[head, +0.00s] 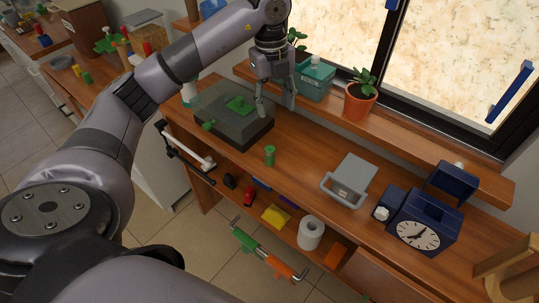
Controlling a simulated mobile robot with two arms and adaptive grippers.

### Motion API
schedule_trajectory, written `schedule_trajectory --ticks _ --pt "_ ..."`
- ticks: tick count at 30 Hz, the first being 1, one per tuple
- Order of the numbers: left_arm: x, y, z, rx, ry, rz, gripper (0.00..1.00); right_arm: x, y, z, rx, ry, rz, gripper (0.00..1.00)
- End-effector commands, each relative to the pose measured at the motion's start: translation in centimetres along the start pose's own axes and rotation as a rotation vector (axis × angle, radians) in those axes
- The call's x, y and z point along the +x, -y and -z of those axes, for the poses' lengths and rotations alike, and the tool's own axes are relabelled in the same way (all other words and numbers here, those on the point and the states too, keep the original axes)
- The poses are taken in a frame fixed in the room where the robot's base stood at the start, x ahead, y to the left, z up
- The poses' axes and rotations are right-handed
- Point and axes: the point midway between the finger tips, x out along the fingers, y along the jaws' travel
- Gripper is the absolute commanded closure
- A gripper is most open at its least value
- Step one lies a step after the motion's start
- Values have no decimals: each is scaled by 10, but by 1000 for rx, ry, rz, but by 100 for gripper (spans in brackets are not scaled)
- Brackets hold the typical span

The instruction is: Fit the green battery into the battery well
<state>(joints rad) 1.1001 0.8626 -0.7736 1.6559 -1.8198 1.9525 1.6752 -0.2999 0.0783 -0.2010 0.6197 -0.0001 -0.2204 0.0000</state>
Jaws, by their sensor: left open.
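A small upright green cylinder (269,155), which looks like the green battery, stands on the wooden counter. A dark grey box (250,132) sits behind it to the left, with a green piece (239,104) on its top and a smaller green part (209,125) at its left. I cannot tell for sure where the battery well is; no opening is clear at this size. My left gripper (277,107) points down with its fingers apart, at the box's right end, behind the green cylinder and apart from it. It holds nothing visible. My right gripper is not in view.
A grey case with a handle (354,174) and a navy clock (424,222) stand to the right on the counter. A teal container (315,80) and potted plant (361,100) stand on the sill behind. A paper roll (311,232) is on the lower shelf. Counter around the cylinder is clear.

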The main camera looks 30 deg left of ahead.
Motion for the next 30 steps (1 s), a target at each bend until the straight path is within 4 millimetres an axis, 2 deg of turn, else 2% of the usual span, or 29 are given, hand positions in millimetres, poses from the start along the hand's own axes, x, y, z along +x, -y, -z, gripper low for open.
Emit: schedule_trajectory --ticks 2,5,8,21,26,30 --pt "-5 -9 -11 -39 34 -34 52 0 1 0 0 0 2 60" --pt "1 -13 -15 -56 46 -51 52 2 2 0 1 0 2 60" --pt "18 -14 -15 -56 43 -54 52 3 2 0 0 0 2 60" --pt "101 -18 -19 -54 43 -51 52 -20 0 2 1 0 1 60" --pt "113 -17 -19 -53 44 -48 52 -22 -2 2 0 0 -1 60" --pt "125 -15 -19 -53 42 -50 52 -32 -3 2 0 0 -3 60"
